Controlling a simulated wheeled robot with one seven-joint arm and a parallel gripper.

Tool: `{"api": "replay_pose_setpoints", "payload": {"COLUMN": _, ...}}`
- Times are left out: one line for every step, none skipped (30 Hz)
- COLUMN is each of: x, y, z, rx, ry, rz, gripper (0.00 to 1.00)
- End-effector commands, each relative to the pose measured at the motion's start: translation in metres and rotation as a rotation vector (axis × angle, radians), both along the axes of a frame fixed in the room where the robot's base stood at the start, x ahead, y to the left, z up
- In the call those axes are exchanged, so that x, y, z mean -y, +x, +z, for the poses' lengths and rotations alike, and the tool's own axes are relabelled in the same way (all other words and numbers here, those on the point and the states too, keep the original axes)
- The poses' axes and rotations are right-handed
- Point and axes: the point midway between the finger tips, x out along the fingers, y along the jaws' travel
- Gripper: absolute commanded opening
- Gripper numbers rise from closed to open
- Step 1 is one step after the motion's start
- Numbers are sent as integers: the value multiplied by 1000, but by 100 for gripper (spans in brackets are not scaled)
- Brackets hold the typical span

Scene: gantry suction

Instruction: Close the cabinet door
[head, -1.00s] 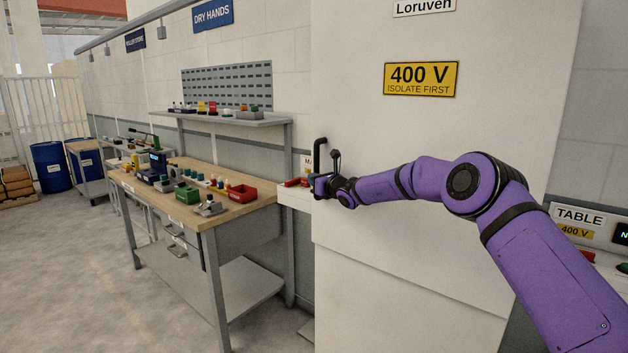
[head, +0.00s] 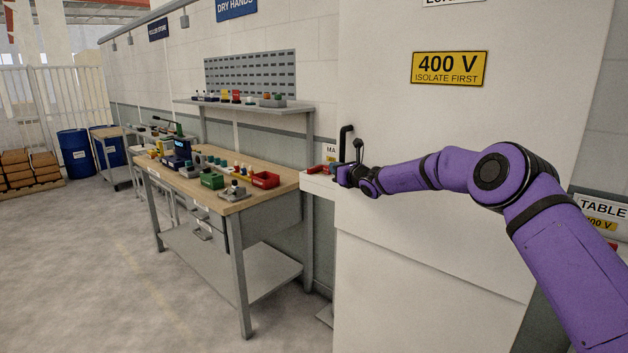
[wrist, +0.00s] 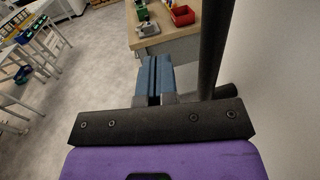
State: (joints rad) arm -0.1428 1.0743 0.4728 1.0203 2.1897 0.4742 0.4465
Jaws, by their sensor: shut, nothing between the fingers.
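The cabinet door (head: 400,130) is a tall white panel with a yellow 400 V sign (head: 449,68). Its upright black bar handle (head: 345,140) is near the panel's left edge. I cannot tell how far the door stands from the cabinet's front. My gripper (head: 342,173) is at the lower part of the handle. In the wrist view, my gripper's blue-grey fingers (wrist: 154,76) are together with nothing between them. The handle (wrist: 211,45) stands just right of them, and the white door face (wrist: 275,70) is farther right. Whether they touch is unclear.
A workbench (head: 270,190) with small bins and tools stands left of the door. A white ledge with red items (head: 322,187) lies behind my gripper. A TABLE sign (head: 604,206) is at right. The floor (head: 110,260) at left is clear.

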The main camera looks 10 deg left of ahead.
Motion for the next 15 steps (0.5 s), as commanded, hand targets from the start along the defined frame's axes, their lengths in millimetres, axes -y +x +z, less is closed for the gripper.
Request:
{"api": "replay_pose_setpoints", "payload": {"x": 0, "y": -1, "z": 0, "rx": -1, "ry": 1, "rz": 2, "gripper": 0}}
{"api": "replay_pose_setpoints", "payload": {"x": -2, "y": -5, "z": 1, "rx": 0, "ry": 0, "rz": 4, "gripper": 0}}
{"api": "replay_pose_setpoints", "payload": {"x": -4, "y": -8, "z": 1, "rx": -1, "ry": 1, "rz": 4, "gripper": 0}}
{"api": "replay_pose_setpoints", "payload": {"x": -5, "y": -11, "z": 1, "rx": -1, "ry": 1, "rz": 5, "gripper": 0}}
{"api": "replay_pose_setpoints", "payload": {"x": -6, "y": -13, "z": 1, "rx": 0, "ry": 0, "rz": 5, "gripper": 0}}
{"api": "replay_pose_setpoints", "payload": {"x": -7, "y": -16, "z": 1, "rx": -1, "ry": 1, "rz": 5, "gripper": 0}}
{"api": "replay_pose_setpoints", "payload": {"x": -8, "y": -19, "z": 0, "rx": -1, "ry": 0, "rz": 5, "gripper": 0}}
{"api": "replay_pose_setpoints", "payload": {"x": -9, "y": -21, "z": 0, "rx": -1, "ry": 0, "rz": 4, "gripper": 0}}
{"api": "replay_pose_setpoints", "payload": {"x": -11, "y": -25, "z": 0, "rx": -2, "ry": -1, "rz": 4, "gripper": 0}}
{"api": "replay_pose_setpoints", "payload": {"x": -12, "y": -29, "z": 1, "rx": -1, "ry": 0, "rz": 5, "gripper": 0}}
{"api": "replay_pose_setpoints", "payload": {"x": -14, "y": -32, "z": 1, "rx": -1, "ry": 1, "rz": 6, "gripper": 0}}
{"api": "replay_pose_setpoints", "payload": {"x": -16, "y": -37, "z": 1, "rx": -1, "ry": -1, "rz": 6, "gripper": 0}}
{"api": "replay_pose_setpoints", "payload": {"x": -18, "y": -41, "z": 0, "rx": -2, "ry": -1, "rz": 6, "gripper": 0}}
{"api": "replay_pose_setpoints", "payload": {"x": -19, "y": -45, "z": 0, "rx": -1, "ry": -1, "rz": 6, "gripper": 0}}
{"api": "replay_pose_setpoints", "payload": {"x": -21, "y": -51, "z": 1, "rx": -2, "ry": -1, "rz": 5, "gripper": 0}}
